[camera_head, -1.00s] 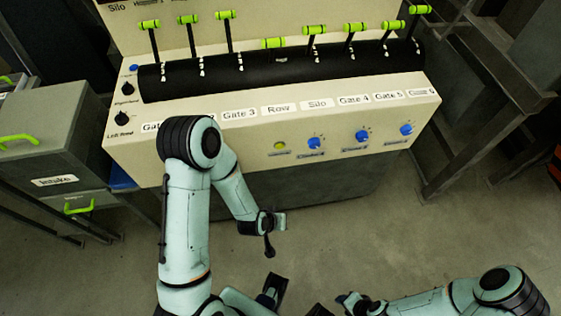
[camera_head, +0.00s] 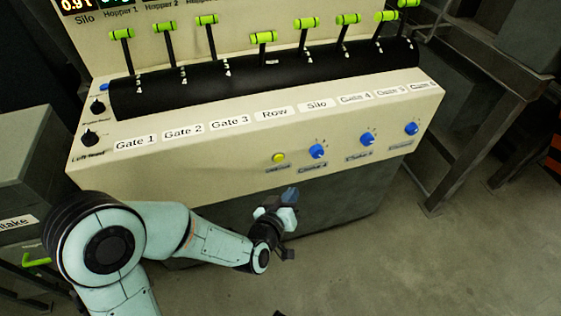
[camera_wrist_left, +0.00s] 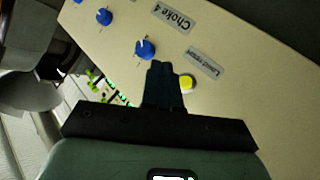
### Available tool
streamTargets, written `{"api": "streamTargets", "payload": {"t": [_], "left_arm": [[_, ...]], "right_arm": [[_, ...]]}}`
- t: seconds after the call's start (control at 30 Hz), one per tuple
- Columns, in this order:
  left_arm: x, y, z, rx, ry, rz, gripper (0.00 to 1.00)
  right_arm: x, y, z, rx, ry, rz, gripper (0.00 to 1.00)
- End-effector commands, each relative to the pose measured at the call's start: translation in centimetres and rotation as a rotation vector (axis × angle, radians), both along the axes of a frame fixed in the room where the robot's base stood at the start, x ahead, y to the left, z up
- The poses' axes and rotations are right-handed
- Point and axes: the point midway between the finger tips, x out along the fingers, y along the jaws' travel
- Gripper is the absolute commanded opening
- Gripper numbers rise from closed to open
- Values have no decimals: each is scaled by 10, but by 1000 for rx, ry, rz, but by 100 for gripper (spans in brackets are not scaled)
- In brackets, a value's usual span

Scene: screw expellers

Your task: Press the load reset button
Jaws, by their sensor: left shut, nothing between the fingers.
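The load reset button is a small yellow round button (camera_head: 278,157) on the console's cream front face, left of the blue knobs. My left gripper (camera_head: 289,193) is shut and empty, a little below and right of the button, in front of the panel. In the left wrist view the yellow button (camera_wrist_left: 187,82) shows just right of the shut fingertips (camera_wrist_left: 161,66), beside its "Load reset" label (camera_wrist_left: 204,62). The fingertips partly cover the panel there. I cannot tell any contact with the button. My right gripper is out of view.
Several blue knobs (camera_head: 367,139) sit right of the button; the nearest (camera_wrist_left: 146,49) is close to the fingertips in the wrist view. Levers with green handles (camera_head: 263,38) line the console top. A grey cabinet (camera_head: 22,165) stands left. Floor at right is open.

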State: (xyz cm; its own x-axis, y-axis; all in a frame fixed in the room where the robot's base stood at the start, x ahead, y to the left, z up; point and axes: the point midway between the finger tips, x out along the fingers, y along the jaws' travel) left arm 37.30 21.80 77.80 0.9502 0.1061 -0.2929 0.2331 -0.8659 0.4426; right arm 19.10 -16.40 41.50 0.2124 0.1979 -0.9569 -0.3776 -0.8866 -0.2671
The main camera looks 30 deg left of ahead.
Motion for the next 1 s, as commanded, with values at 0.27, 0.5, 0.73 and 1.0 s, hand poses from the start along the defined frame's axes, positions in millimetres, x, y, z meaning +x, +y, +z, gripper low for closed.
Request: {"api": "streamTargets", "payload": {"t": [0.27, 0.5, 0.73, 1.0], "left_arm": [[4, 4, 0, 1, 1, 1, 0], [22, 27, -1, 3, 2, 3, 0], [43, 51, -1, 1, 1, 1, 0], [56, 66, -2, 1, 3, 1, 0]], "right_arm": [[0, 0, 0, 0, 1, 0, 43], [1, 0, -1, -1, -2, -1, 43], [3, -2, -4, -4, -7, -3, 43], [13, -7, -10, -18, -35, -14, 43]]}}
